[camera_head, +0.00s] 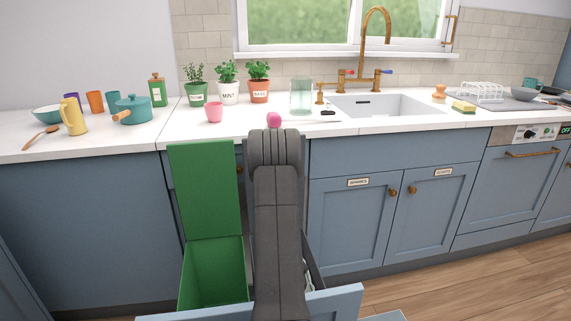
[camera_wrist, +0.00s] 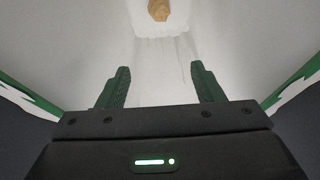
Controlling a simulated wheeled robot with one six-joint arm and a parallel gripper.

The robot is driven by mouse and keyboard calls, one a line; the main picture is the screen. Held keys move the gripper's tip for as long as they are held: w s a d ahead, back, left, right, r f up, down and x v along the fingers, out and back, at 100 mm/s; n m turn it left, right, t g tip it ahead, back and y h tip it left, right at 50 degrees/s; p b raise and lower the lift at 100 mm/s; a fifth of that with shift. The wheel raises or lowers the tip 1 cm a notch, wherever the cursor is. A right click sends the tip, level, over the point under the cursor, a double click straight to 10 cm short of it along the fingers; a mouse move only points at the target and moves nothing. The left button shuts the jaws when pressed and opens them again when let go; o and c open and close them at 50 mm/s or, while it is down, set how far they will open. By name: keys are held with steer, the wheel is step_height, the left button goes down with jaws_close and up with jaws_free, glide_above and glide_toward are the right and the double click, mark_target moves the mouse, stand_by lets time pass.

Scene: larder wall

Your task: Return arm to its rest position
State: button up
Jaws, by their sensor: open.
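My gripper (camera_wrist: 160,84) shows in the wrist view with its two dark green fingers spread wide and nothing between them. Beyond the fingers is a pale, whitish surface with a small brown lump (camera_wrist: 159,10) at the top edge of the picture, apart from the fingers. I cannot tell what the lump is. In the head view my grey arm stands in front of the counter, and the gripper itself is hidden.
An open green bin (camera_head: 213,270) with its lid (camera_head: 204,188) raised sits in a pulled-out drawer (camera_head: 260,305) left of my arm. The worktop (camera_head: 100,140) above holds a pink cup (camera_head: 214,113), potted herbs and a sink (camera_head: 390,106). Wooden floor (camera_head: 480,270) is clear at right.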

steer(key=b+x, duration=0.1)
steer(key=x, duration=0.7)
steer(key=b+x, duration=0.1)
steer(key=x, duration=0.4)
steer(key=shift+s+f+b, duration=0.2)
steer(key=shift+s+b, duration=0.15)
steer(key=shift+f+b, duration=0.3)
steer(key=shift+b, duration=0.2)
step_height(320, 180, up, 2)
steer(key=p, duration=0.2)
steer(key=shift+r+p, duration=0.15)
steer(key=shift+p, duration=0.25)
steer(key=s+d+r+p, duration=0.1)
steer(key=d+r+p, duration=0.2)
steer(key=r+p, duration=0.7)
steer(key=s+d+r+m+p, duration=0.1)
steer(key=r+p, duration=1)
steer(key=r, duration=1.2)
steer(key=shift+s+d+r+h, duration=0.15)
steer(key=shift+s+d+h, duration=0.3)
steer(key=shift+d, duration=0.6)
